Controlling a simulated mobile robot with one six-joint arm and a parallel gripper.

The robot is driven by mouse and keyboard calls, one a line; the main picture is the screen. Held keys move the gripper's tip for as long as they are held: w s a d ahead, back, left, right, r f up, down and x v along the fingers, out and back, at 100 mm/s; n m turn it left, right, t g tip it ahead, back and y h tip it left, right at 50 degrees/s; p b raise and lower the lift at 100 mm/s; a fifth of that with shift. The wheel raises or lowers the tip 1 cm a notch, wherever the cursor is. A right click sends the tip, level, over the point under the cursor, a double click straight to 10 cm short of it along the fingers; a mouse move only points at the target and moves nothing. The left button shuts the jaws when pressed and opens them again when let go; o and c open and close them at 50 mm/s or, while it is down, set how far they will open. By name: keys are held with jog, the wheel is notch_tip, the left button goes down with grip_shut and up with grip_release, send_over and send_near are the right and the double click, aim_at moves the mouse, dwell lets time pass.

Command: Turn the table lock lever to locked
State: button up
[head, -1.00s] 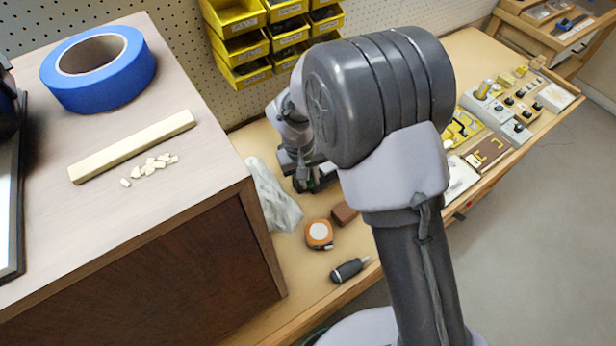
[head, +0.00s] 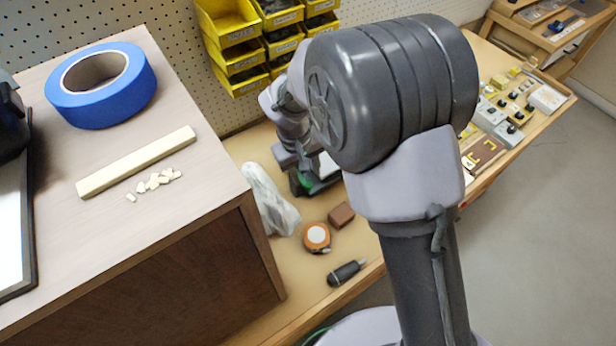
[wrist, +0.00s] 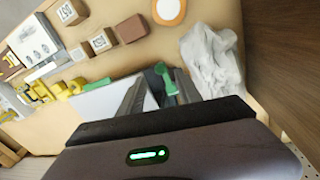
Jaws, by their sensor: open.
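In the wrist view, a small green upright part (wrist: 166,80), possibly the lock lever, stands between the two fingers of my gripper (wrist: 158,88). The gripper is open, and I cannot tell whether either finger touches the green part. A white panel (wrist: 108,103) lies beside the left finger, with a flat green strip (wrist: 97,85) at its edge. In the head view, my gripper (head: 303,184) is low over the bench, with a bit of green by it. My arm hides much of that area, and no lock marking is readable.
A crumpled clear bag (head: 268,200) lies close beside my gripper. A brown block (head: 341,214), an orange tape measure (head: 317,238) and a dark screwdriver (head: 346,272) lie nearer the bench's front edge. A wooden cabinet (head: 150,270) stands left; yellow bins (head: 240,55) hang behind.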

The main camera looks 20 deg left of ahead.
notch_tip(320, 180, up, 12)
jog(key=s+a+p, duration=0.1)
jog(key=p, duration=0.1)
jog(key=shift+a, duration=0.15)
jog(key=shift+s, duration=0.1)
jog(key=s+d+r+m+y+b, duration=0.15)
jog(key=d+r+m+b, duration=0.25)
jog(key=d, duration=0.5)
jog(key=s+d+m+t+y+b, duration=0.1)
jog(key=s+d+m+t+b, duration=0.3)
jog(key=s+d, duration=1.1)
jog(key=m+b, duration=0.2)
jog(key=m, duration=0.2)
jog(key=shift+f+m+t+y+b, duration=0.2)
jog(key=shift+m+t+y+b, duration=0.1)
jog(key=shift+t+y, duration=0.1)
